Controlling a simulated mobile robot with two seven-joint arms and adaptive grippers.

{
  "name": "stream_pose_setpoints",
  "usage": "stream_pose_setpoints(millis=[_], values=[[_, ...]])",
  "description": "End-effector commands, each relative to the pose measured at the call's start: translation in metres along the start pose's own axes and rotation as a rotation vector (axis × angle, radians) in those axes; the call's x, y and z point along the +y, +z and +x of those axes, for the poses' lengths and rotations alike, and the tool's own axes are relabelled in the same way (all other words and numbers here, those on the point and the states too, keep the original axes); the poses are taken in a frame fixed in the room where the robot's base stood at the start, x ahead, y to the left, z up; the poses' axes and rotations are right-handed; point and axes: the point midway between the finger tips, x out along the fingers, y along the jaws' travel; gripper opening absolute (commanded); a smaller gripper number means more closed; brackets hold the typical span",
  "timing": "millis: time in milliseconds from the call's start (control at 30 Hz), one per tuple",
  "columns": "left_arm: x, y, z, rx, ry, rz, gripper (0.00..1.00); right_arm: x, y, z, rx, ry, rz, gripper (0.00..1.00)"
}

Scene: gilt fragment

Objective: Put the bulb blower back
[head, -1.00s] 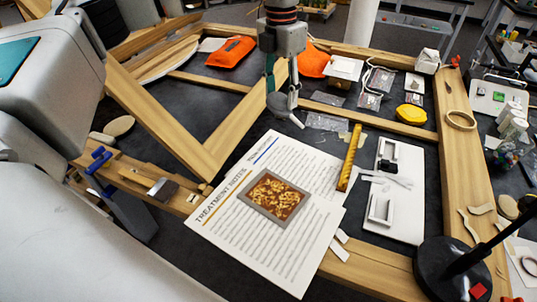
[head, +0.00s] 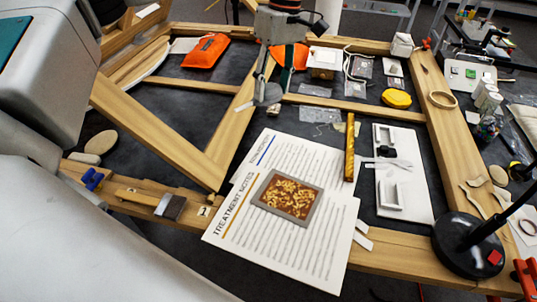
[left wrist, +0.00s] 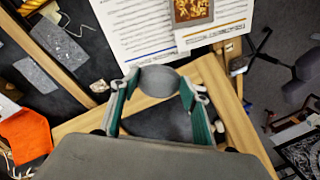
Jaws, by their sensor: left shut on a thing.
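My left gripper (head: 266,82) hangs over the wooden frame, behind the treatment notes in the head view. It is shut on a grey rounded body, which looks like the bulb blower (head: 268,95). In the left wrist view the bulb blower (left wrist: 158,82) shows as a grey oval between the teal fingertips (left wrist: 160,88). It is held above the dark table, near the corner of the notes; its lower part is hard to make out. My right gripper is not in view.
Printed notes (head: 318,240) with a gilt picture lie in front. A white tray (head: 420,208) with recesses and a yellow stick (head: 349,150) lie to the right. Orange pouches (head: 205,50) lie at the back. A black round base (head: 465,245) stands at front right.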

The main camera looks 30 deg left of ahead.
Motion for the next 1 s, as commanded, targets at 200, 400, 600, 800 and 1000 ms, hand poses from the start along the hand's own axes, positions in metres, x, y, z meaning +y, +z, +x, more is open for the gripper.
stream_pose_setpoints(millis=[200,400,600,800,1000], values=[[0.0,0.001,0.015,0.01,-0.008,0.068,0.03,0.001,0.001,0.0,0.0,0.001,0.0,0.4],[0.006,0.002,0.061,0.007,-0.009,0.068,0.03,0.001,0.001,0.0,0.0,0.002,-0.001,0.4],[0.014,0.003,0.109,0.008,-0.008,0.066,0.03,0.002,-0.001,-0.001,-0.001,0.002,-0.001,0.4],[0.02,0.003,0.147,0.008,-0.006,0.065,0.03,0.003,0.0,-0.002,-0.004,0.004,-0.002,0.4],[0.023,0.003,0.161,0.01,-0.004,0.064,0.03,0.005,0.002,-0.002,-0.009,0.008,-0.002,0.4]])
